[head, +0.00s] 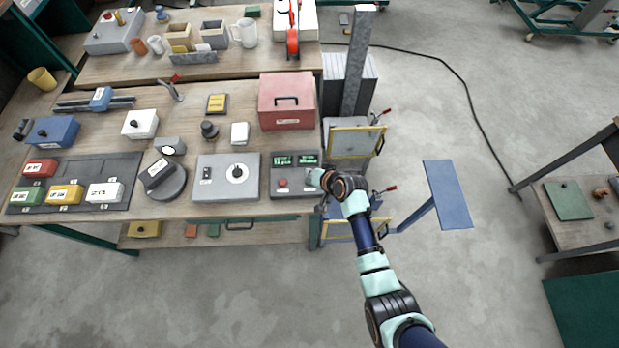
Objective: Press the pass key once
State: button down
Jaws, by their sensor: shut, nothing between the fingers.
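A grey control box (292,191) sits at the front right of the workbench. It has two lit green displays on its upper part and a red round button (282,183) on its left. My gripper (313,178) is at the right side of this box, with its tip over or against the box's right part. The gripper is small in view and looks shut, with nothing held. The key labelled pass cannot be made out; the right part of the box is partly covered by the gripper. Whether the tip touches a key cannot be told.
A grey box with a round dial (226,188) stands left of the control box. A red case (286,112) is behind it. A yellow-framed panel (355,142) and a blue plate (447,194) are to the right. Open floor lies beyond the bench's front edge.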

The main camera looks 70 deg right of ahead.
jog(key=shift+f+b, duration=0.75)
jog(key=shift+f, duration=0.75)
jog(key=shift+f, duration=0.1)
jog(key=shift+f+b, duration=0.35)
jog(key=shift+f+b, duration=0.35)
jog(key=shift+f, duration=0.05)
dwell(0.6)
jog(key=shift+r+p, duration=0.8)
jog(key=shift+r, duration=0.05)
notch_tip(320, 180, up, 5)
jog(key=p, duration=0.4)
jog(key=shift+r+p, duration=0.1)
jog(key=shift+p, duration=0.3)
